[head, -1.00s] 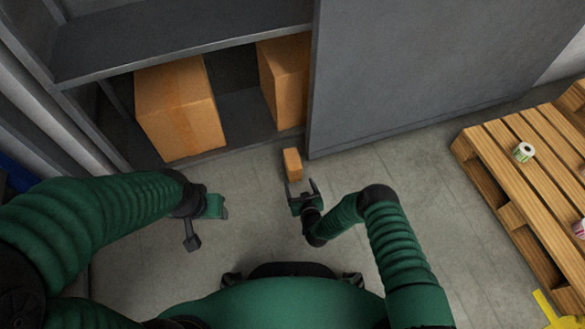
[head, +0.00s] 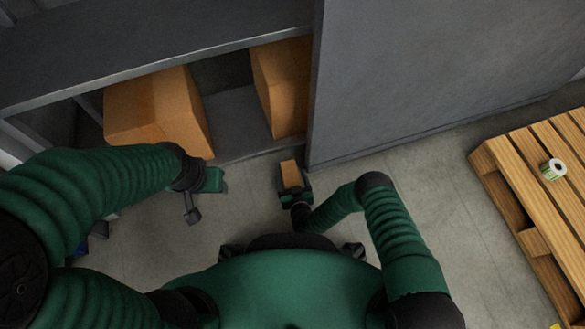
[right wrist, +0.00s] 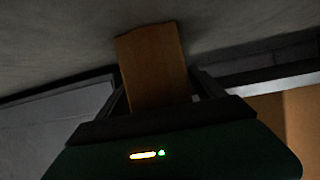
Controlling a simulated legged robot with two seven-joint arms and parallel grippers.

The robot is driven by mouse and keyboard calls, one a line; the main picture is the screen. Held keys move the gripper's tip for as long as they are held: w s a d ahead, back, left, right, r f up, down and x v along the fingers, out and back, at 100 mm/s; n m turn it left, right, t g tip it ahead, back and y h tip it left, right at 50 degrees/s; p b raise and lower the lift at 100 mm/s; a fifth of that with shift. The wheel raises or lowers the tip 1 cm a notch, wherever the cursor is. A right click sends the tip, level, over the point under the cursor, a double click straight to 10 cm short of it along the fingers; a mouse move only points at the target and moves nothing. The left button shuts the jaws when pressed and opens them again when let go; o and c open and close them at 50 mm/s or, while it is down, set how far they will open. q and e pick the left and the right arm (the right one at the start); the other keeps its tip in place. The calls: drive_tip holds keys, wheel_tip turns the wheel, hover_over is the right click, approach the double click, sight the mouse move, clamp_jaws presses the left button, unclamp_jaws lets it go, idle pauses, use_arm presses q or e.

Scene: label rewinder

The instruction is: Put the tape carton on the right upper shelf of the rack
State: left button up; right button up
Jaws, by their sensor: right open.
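The tape carton, a small brown box, stands out between the fingers of my right gripper (head: 291,186) in the head view (head: 290,173). The right wrist view shows the carton (right wrist: 153,65) between the two spread fingers of that gripper (right wrist: 160,92), which is open; whether a finger touches it I cannot tell. The grey rack (head: 255,122) stands ahead, with an upper shelf (head: 120,50) above a lower bay. My left gripper (head: 205,195) is in front of the rack at the left, apart from the carton; its jaw state is unclear.
Two large brown cartons, one at left (head: 155,105) and one at right (head: 283,85), stand in the lower bay. A tall grey panel (head: 420,80) borders the rack at right. A wooden pallet (head: 530,165) with a label roll (head: 553,169) stands at far right. Floor between is clear.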

drive_tip(key=shift+a+r, duration=0.1)
drive_tip(key=shift+r, duration=0.05)
clamp_jaws()
idle(0.4)
drive_tip(key=shift+r, duration=0.15)
